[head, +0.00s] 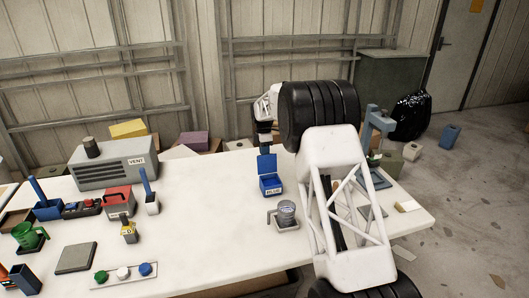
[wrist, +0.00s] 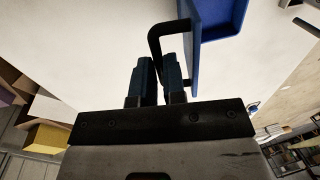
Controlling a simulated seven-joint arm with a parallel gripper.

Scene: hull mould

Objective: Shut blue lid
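The blue box (head: 270,187) stands on the white table with a pale label on its front. Its blue lid (head: 267,163) is raised at the back, so the box is open. My gripper (head: 265,143) is at the upper edge of the lid; its fingertips are small and hard to make out there. In the wrist view, a bent black handle joins the blue lid (wrist: 215,14). The handle's end runs down between the two dark blue fingers of my gripper (wrist: 157,68). The gap is narrow and the fingers look shut on the handle.
A grey cup (head: 286,212) on a small plate stands just in front of the box. My arm covers the table to the right. A grey vent unit (head: 115,163) and several tools stand at the left. The table (head: 205,215) left of the box is clear.

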